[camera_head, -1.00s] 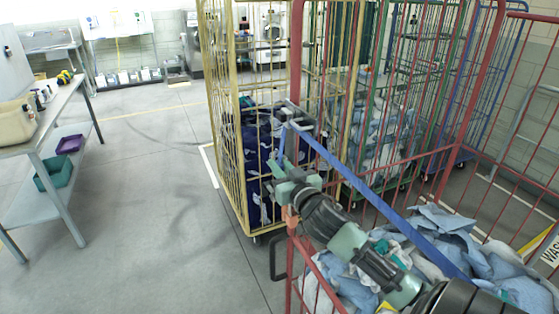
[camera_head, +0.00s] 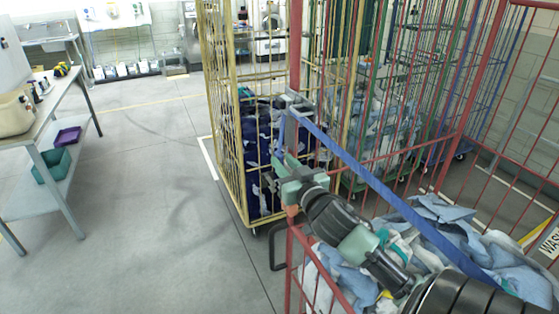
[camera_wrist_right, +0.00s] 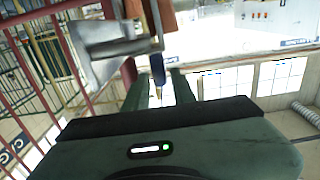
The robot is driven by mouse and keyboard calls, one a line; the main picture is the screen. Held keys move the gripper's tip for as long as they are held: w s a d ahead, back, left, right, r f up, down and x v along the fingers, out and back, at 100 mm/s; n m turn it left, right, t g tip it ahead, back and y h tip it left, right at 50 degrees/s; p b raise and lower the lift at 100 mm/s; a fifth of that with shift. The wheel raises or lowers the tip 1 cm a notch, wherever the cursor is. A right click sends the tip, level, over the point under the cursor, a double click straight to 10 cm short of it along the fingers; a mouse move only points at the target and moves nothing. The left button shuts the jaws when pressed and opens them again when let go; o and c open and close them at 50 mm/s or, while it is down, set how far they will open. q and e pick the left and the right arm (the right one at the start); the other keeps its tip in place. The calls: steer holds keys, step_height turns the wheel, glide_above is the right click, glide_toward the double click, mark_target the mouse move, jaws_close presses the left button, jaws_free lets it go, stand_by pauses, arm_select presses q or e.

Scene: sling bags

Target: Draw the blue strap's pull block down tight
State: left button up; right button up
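A short blue tail (camera_head: 290,130) hangs below the buckle toward my right gripper (camera_head: 284,160). In the right wrist view, the buckle (camera_wrist_right: 108,50) sits close ahead, with an orange-brown block (camera_wrist_right: 160,14) beside it. The narrow blue tail (camera_wrist_right: 157,70) shows between my right gripper's two green fingers (camera_wrist_right: 160,88), which stand apart. I cannot clearly identify the pull block. My left gripper is out of view.
The red cage (camera_head: 465,135) holds blue and white cloths (camera_head: 440,215). A yellow cage (camera_head: 228,150) with dark blue cloths stands close beyond the gripper. A table (camera_head: 55,90) stands at left. The floor between the table and the yellow cage is clear.

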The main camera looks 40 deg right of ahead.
steer(key=v, duration=0.4)
steer(key=shift+s+a+b, duration=0.1)
steer(key=shift+s+b, duration=0.15)
steer(key=shift+b, duration=0.15)
steer(key=shift+r, duration=0.15)
steer(key=c, duration=0.4)
steer(key=shift+g, duration=0.5)
steer(key=r+p, duration=0.2)
steer(key=s+r+p, duration=0.1)
steer(key=r+p, duration=0.1)
steer(key=r, duration=0.1)
steer(key=shift+s+r+p, duration=0.1)
steer(key=shift+s+p, duration=0.1)
steer(key=shift+p, duration=0.15)
jaws_close()
step_height(320, 180, up, 5)
steer(key=s+g+p, duration=0.2)
steer(key=s+p, duration=0.1)
steer(key=p, duration=0.1)
steer(key=w+d+f+y+p, duration=0.1)
steer(key=w+f+p, duration=0.3)
steer(key=w+f, duration=0.3)
steer(key=shift+w+d, duration=0.35)
steer(key=shift+w, duration=0.75)
